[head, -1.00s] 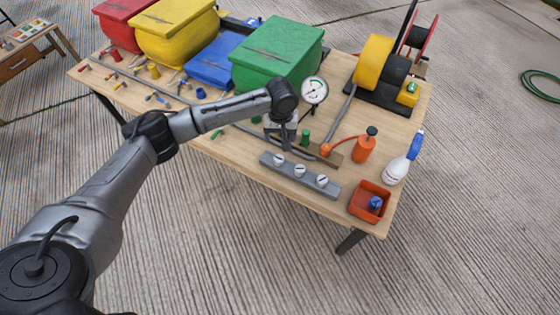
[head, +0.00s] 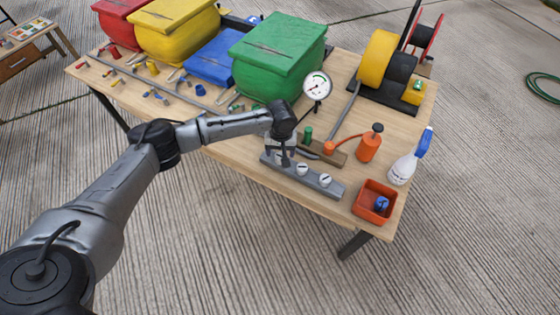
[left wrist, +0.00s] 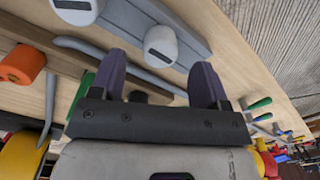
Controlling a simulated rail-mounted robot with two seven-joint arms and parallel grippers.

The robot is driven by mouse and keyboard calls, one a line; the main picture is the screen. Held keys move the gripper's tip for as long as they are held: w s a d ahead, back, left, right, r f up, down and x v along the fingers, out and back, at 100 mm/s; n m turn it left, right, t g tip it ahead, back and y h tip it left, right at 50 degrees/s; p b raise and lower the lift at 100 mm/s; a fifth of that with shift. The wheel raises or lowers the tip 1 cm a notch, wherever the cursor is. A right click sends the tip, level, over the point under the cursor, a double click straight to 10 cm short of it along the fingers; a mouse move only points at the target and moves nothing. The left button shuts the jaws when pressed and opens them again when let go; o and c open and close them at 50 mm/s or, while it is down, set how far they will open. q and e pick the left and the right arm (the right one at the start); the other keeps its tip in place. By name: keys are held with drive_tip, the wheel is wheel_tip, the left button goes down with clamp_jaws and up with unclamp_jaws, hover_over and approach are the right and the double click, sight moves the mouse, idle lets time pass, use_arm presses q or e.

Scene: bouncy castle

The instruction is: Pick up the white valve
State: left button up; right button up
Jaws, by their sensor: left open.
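White valves stand in a row on a grey bar (head: 334,189) near the table's front edge. The middle valve (head: 302,168) and the right valve (head: 325,181) show clearly in the head view; my gripper mostly hides the left one. My left gripper (head: 281,160) is open over the left end of the bar. In the left wrist view, a white valve (left wrist: 160,46) with a dark slot lies between and just beyond the fingertips (left wrist: 160,60). A second white valve (left wrist: 78,9) is at the top left. My right gripper is not in view.
A pressure gauge (head: 318,86), an orange pump (head: 369,145) with a hose, a spray bottle (head: 403,168) and an orange bin (head: 361,205) stand around the bar. A green inflatable (head: 275,60) and a yellow blower (head: 378,60) are behind. Small valves lie on the table's left.

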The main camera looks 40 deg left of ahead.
use_arm(q)
wheel_tip(320, 180, down, 2)
drive_tip(key=shift+f, duration=0.2)
drive_tip(key=c, duration=1)
drive_tip(key=shift+c, duration=0.2)
drive_tip(key=shift+r, duration=0.15)
